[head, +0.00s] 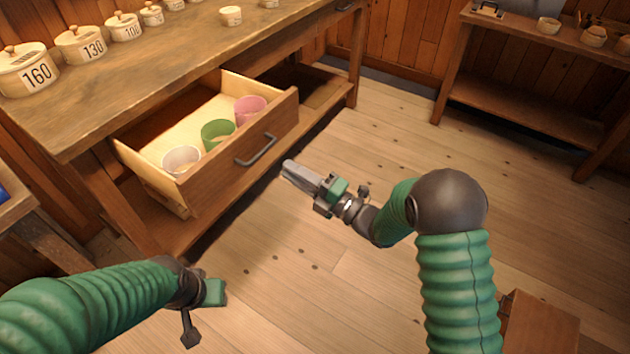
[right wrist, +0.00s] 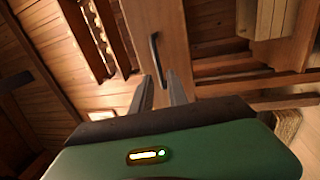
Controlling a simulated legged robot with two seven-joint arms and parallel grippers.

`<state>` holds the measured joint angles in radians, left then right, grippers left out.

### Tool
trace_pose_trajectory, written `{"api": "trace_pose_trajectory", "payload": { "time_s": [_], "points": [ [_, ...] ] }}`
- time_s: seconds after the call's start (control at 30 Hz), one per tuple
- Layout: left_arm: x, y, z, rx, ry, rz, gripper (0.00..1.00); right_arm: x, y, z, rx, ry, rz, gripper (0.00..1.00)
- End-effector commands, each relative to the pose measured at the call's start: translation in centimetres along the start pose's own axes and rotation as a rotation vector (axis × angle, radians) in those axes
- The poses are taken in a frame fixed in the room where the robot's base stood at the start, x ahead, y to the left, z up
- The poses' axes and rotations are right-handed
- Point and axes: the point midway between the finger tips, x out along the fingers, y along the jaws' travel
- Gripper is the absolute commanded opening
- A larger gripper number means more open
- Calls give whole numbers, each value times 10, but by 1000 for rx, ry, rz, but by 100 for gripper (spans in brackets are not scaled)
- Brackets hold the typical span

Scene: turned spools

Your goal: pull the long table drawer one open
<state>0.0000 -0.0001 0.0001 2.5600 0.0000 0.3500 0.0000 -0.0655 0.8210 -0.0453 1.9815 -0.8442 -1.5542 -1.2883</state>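The long table drawer (head: 225,175) is pulled out from the wooden table, with its inside showing. Its dark bar handle (head: 256,150) is on the front and also shows in the right wrist view (right wrist: 155,55). My right gripper (head: 289,168) is in front of the drawer, apart from the handle.
The table top (head: 170,65) holds several lidded pots, one marked 160 (head: 28,72). A lower shelf (head: 310,88) runs beneath it. A second bench (head: 520,108) stands at the back right. The plank floor (head: 330,270) between is clear. A wooden box (head: 540,325) is at the lower right.

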Motion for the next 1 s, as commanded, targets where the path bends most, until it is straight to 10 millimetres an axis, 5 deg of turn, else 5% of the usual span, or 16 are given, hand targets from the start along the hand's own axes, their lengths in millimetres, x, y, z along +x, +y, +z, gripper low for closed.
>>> {"api": "trace_pose_trajectory", "payload": {
  "time_s": [0.1, 0.3, 0.83, 1.0],
  "points": [
    [-9, 0, -2, 0, 0, 0, 36, -33, 1, 1, 2, -4, -4, 20],
    [-13, 0, -3, 0, 0, 0, 36, -68, -1, 1, 0, -2, -3, 20],
    [-12, 0, -3, 0, 0, 0, 36, -74, -2, 1, 1, -2, -4, 20],
    [-13, 0, -3, 0, 0, 0, 36, -71, -10, 27, 113, -149, -148, 20]
  ]
}}
